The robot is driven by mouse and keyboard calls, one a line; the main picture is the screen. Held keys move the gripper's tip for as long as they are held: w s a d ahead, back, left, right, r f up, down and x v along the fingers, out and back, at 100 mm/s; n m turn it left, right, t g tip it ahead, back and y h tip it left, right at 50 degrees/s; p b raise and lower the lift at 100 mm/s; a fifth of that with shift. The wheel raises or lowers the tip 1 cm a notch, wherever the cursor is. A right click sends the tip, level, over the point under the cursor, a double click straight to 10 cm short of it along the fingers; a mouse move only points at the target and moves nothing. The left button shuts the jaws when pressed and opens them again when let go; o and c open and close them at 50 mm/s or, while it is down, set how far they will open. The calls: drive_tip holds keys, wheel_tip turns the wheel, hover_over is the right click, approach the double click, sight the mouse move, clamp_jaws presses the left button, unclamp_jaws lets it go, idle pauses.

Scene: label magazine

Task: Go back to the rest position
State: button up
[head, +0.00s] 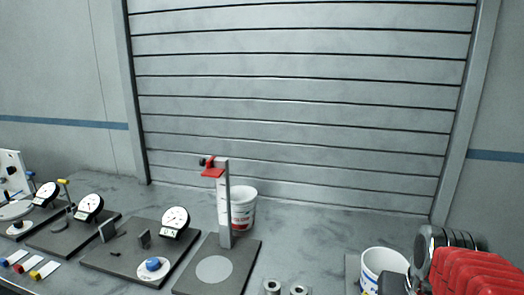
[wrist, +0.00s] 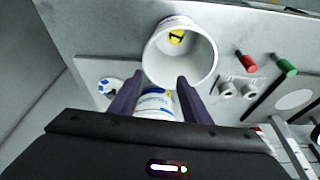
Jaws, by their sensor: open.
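My gripper (wrist: 160,82) is open in the wrist view, its two dark fingers spread apart. A white cup (wrist: 208,62) with a yellow label marked 1 inside lies just beyond the fingertips. A white piece with blue and yellow print (wrist: 153,103) shows between the fingers; I cannot tell whether they touch it. In the head view a white cup (head: 385,262) stands at the lower right, partly cut off, beside my red and dark arm. The gripper's fingers cannot be made out there.
Several dark plates with dial gauges (head: 175,221) line the left of the grey bench. A post with a red bracket (head: 222,200) stands mid-bench, with a white tub (head: 243,208) behind it. Red (wrist: 246,63) and green (wrist: 286,68) knobs show in the wrist view.

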drive_tip(key=s+a+r+n+t+y, duration=0.1)
drive_tip(key=s+a+n, duration=0.3)
drive_tip(key=a, duration=0.9)
drive_tip(key=shift+s+r+t, duration=0.3)
drive_tip(key=shift+s+t, duration=0.05)
drive_tip(key=shift+t, duration=0.05)
